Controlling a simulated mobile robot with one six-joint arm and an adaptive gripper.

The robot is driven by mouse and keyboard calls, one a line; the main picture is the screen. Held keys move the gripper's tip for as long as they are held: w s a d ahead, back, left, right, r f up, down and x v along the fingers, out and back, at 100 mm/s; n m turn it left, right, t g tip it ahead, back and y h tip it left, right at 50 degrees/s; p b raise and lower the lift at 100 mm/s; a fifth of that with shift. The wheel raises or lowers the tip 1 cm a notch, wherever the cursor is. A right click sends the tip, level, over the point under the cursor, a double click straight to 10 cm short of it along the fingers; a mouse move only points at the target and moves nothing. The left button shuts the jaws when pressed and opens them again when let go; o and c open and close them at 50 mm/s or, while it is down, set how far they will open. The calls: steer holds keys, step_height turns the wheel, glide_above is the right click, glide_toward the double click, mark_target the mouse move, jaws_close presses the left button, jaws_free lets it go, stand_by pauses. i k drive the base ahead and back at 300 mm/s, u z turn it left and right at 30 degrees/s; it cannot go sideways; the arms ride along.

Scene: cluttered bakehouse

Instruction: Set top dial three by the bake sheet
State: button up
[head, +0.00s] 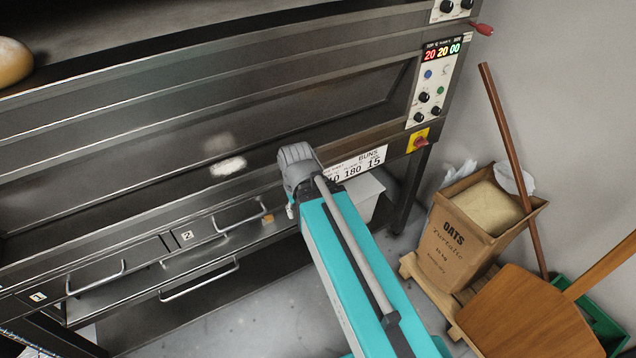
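The bake sheet (361,163) is a white card on the oven front, headed BUNS. Its numbers end in "180 15"; the leftmost number is partly covered by my arm. A control panel (414,88) on the oven's right post carries several black dials, including an upper one (424,97), a right one (436,111) and a lower one (418,117). Its display (442,51) reads 20 red, 20 amber, 00 green. Above it, a second panel, cut by the top edge, shows two dials (446,6). My teal arm reaches up below the sheet; no gripper fingers show.
A red-yellow switch (418,141) sits below the dials. An oats sack (468,230), a leaning wooden handle (514,170) and a wooden board (528,314) crowd the right. Drawer handles (200,279) project at left.

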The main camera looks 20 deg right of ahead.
mark_target(419, 117)
steer(key=u, duration=0.3)
steer(key=k, duration=1.2)
steer(key=z, duration=0.55)
steer(key=i, duration=1)
steer(key=u, duration=0.05)
